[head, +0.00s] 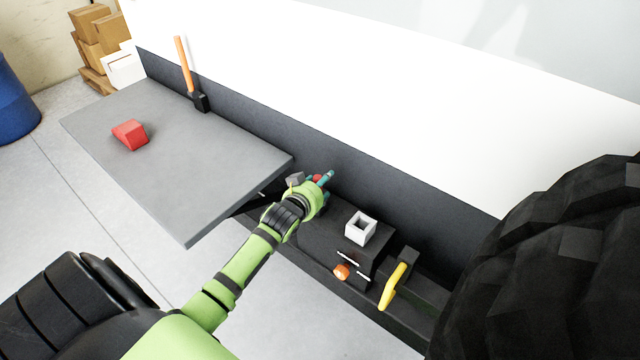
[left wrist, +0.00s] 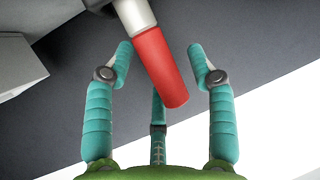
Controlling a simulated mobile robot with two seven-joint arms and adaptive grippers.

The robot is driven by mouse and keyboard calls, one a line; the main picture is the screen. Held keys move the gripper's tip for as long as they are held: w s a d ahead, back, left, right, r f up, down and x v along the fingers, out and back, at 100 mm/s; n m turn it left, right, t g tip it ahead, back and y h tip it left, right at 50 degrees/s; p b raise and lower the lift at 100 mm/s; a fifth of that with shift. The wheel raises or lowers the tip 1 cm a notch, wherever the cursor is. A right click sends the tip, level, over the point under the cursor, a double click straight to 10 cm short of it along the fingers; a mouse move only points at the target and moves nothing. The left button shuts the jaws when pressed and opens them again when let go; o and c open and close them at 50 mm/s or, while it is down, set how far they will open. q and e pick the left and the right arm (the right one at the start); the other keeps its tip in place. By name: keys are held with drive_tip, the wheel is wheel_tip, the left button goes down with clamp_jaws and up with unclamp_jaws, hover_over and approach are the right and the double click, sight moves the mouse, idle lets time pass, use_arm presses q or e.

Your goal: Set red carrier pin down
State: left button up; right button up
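The red carrier pin (left wrist: 158,70) has a red end and a pale shaft, and runs tilted between my left fingers in the left wrist view. My left gripper (left wrist: 160,47) is open around it. A clear gap shows on the pin's right side; on its left I cannot tell whether the finger touches. The pin's far end is cut off by the frame. In the head view my left gripper (head: 325,178) is beyond the grey table's right corner, close to the dark chassis beam, with only a little red showing there. My right gripper is not in view.
A grey table (head: 190,190) holds a red wedge (head: 128,136) and a hammer (head: 198,100) with an orange handle. A white square socket (head: 361,227), an orange knob (head: 342,272) and a yellow handle (head: 394,285) are right of my gripper. A large black faceted shape (head: 550,270) fills the right.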

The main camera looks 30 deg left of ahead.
use_arm(q)
drive_tip(key=shift+r, duration=0.15)
drive_tip(key=v, duration=1.2)
drive_tip(key=s+d+f+g, duration=0.1)
drive_tip(key=s+f+g, duration=0.15)
drive_tip(key=f, duration=0.65)
drive_tip(key=s+d+f+m+g+h, duration=0.1)
drive_tip(key=s+f, duration=0.3)
drive_tip(key=f, duration=0.5)
drive_tip(key=s+d+f+g, duration=0.2)
drive_tip(key=s+f, duration=0.1)
drive_tip(key=f, duration=0.6)
drive_tip(key=s+d+f+m+g, duration=0.1)
drive_tip(key=s+d+f+g, duration=0.1)
drive_tip(key=s+f, duration=0.4)
drive_tip(key=s+d+f+m+g+h, duration=0.1)
drive_tip(key=s+f, duration=0.5)
drive_tip(key=s, duration=0.7)
drive_tip(key=s+d+f+m+g, duration=0.1)
drive_tip(key=s+d+f+g, duration=0.3)
drive_tip(key=s, duration=0.5)
wheel_tip(320, 180, down, 3)
drive_tip(key=shift+s+r+m+b, duration=0.15)
drive_tip(key=shift+s+m+b, duration=0.15)
drive_tip(key=shift+s, duration=0.05)
